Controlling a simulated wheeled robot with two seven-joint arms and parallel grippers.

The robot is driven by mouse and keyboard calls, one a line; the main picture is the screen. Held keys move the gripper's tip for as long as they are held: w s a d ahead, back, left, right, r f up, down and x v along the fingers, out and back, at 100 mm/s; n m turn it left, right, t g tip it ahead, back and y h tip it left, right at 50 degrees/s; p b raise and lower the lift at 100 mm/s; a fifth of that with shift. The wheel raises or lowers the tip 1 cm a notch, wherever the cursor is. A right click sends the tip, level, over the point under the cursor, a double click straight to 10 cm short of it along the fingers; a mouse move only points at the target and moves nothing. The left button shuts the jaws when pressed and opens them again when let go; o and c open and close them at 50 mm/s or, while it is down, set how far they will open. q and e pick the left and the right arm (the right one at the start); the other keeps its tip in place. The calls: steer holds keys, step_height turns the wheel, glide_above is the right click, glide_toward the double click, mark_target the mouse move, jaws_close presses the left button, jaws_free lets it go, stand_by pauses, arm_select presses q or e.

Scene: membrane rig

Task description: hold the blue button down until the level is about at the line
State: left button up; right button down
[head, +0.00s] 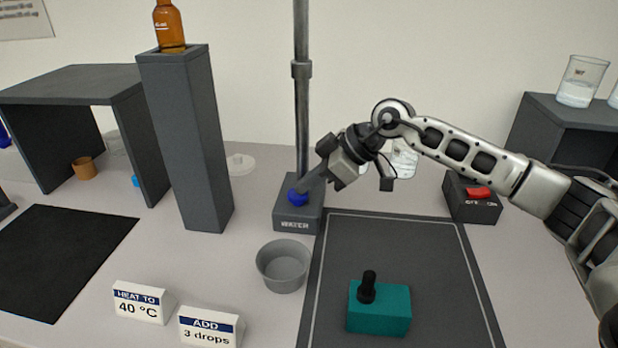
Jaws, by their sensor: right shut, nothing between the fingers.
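The blue button (297,197) sits on top of the dark grey box marked WATER (291,225), at the foot of a tall post. My right gripper (303,188) is shut and empty. Its fingertips are at the button from the upper right and cover part of it. I cannot tell whether the button is pressed down. A grey round cup (283,267) stands on the table just in front of the water box. No level or line can be made out in it. My left gripper is not in view.
A teal block with a black knob (379,308) stands on a dark mat (430,260). A box with a red switch (472,203) is at the right. A tall grey pillar (187,140) bears a brown bottle (168,27). Signs (211,327) stand in front.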

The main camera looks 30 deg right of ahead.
step_height(320, 180, down, 2)
steer(key=shift+s, duration=0.1)
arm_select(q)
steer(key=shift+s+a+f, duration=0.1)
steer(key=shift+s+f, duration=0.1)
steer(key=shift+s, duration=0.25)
arm_select(e)
steer(key=shift+s+f, duration=0.15)
steer(key=shift+f, duration=0.15)
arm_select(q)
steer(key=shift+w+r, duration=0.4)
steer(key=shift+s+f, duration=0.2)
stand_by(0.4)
arm_select(e)
steer(key=shift+r+p, duration=0.25)
steer(key=shift+p, duration=0.2)
steer(key=r+p, duration=0.2)
steer(key=r, duration=0.1)
steer(key=r+p, duration=0.1)
steer(key=p, duration=0.1)
steer(key=shift+w+r, duration=0.15)
steer(key=shift+w, duration=0.1)
arm_select(q)
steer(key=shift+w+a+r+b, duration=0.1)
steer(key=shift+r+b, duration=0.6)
steer(key=shift+b, duration=0.15)
arm_select(e)
steer(key=v, duration=1)
steer(key=shift+r, duration=0.4)
